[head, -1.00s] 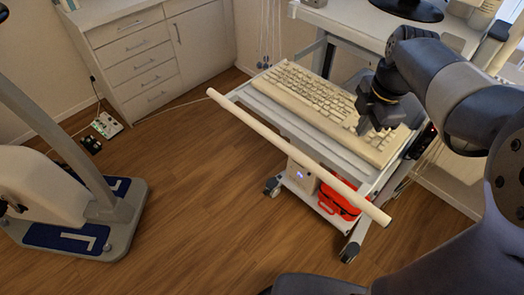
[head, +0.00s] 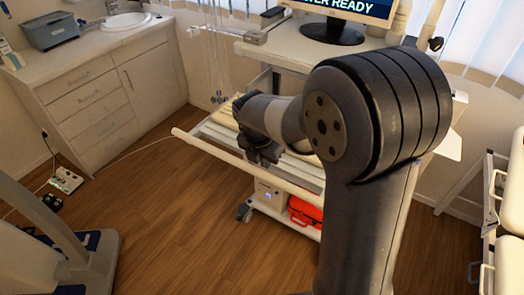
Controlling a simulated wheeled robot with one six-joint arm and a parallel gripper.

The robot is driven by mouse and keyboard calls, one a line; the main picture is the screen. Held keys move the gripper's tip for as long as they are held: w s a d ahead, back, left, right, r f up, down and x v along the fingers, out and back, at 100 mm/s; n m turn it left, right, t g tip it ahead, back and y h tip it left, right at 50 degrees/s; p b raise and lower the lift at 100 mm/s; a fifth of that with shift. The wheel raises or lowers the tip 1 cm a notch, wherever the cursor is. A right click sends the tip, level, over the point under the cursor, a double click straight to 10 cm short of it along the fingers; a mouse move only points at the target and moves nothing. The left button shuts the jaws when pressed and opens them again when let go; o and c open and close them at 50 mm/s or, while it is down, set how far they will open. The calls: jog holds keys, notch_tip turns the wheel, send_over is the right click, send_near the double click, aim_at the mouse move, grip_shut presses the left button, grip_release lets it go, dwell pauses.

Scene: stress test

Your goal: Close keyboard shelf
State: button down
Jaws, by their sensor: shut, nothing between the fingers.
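The keyboard shelf (head: 212,133) is a pale tray on the wheeled cart, with a long cream bar (head: 205,148) along its front edge. It juts out in front of the cart's desk top. A beige keyboard (head: 228,115) lies on it, mostly hidden behind my arm. My gripper (head: 264,158) is dark and appears shut and empty. It is over the front part of the shelf, close to the bar near its middle. I cannot tell whether it touches the bar.
A monitor (head: 337,18) stands on the cart top. A red item (head: 304,212) sits on the cart's lower level. White cabinets (head: 95,100) stand at the left, and a grey-white machine (head: 60,255) at lower left. The wooden floor (head: 165,215) before the shelf is clear.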

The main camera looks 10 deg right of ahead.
jog(key=shift+w+d+f, duration=0.1)
jog(key=shift+f, duration=0.5)
jog(key=shift+w, duration=0.1)
